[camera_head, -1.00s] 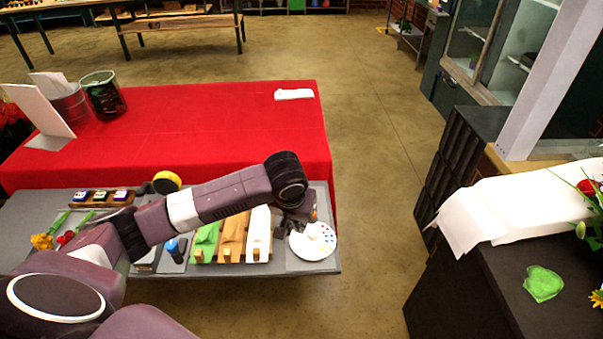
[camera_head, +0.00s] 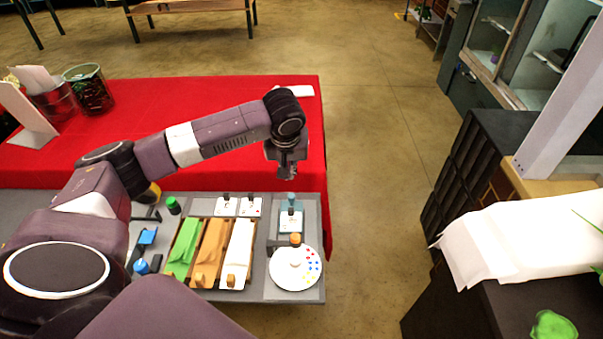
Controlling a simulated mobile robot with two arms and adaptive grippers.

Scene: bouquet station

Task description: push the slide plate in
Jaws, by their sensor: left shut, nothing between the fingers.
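My left gripper (camera_head: 288,176) points down, shut and empty, near the back right part of the grey board (camera_head: 262,285). Just below it in the picture is a small plate with a pale blue knob (camera_head: 291,219), which looks like the slide plate. A round white dial (camera_head: 285,272) with coloured dots and an orange knob lies in front of the plate. My right gripper is not in view.
Green (camera_head: 184,248), orange (camera_head: 209,251) and white (camera_head: 239,250) sloped channels stand left of the dial. Two white cards with dark knobs (camera_head: 227,206) lie behind them. A red-covered table (camera_head: 220,95) lies behind the board. Open floor is to the right.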

